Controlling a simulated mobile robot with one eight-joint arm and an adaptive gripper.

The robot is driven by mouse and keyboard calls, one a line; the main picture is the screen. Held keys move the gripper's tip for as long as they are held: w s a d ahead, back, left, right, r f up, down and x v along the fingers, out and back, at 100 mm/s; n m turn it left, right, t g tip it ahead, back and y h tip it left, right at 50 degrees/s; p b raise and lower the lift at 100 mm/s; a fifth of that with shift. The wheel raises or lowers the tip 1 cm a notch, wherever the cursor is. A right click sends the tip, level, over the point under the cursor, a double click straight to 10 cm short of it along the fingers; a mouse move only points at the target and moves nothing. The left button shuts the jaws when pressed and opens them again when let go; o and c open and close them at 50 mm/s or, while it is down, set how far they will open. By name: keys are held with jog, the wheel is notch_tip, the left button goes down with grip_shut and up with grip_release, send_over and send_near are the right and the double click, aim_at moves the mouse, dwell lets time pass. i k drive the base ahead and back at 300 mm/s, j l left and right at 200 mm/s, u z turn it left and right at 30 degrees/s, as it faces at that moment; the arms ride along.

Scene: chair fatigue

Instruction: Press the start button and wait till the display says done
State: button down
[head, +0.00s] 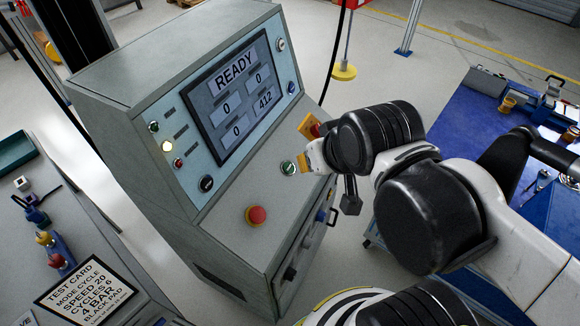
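The grey control console (150,75) stands left of centre. Its display (238,95) reads READY, with boxes showing 0, 0, 0 and 412. A green button (289,168) sits on the sloped lower panel, left of my gripper; I cannot read any label on it. A red mushroom button (257,215) is lower on the panel. My gripper (306,162) is at the panel's right side, close to the green button. I cannot tell whether they touch. My wrist hides much of the gripper, so its opening is unclear.
A test card (86,292) on the left bench reads cycle mode, speed 20, cycles 6, black pad. A blue-topped table (450,130) with tools stands right.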

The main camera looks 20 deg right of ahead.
aim_at(288, 168)
jog(key=k+j+z, duration=0.15)
jog(key=j+z, duration=0.3)
jog(key=k+j+z, duration=0.2)
jog(key=z, duration=0.2)
jog(key=k+j+z, duration=0.3)
jog(key=z, duration=0.15)
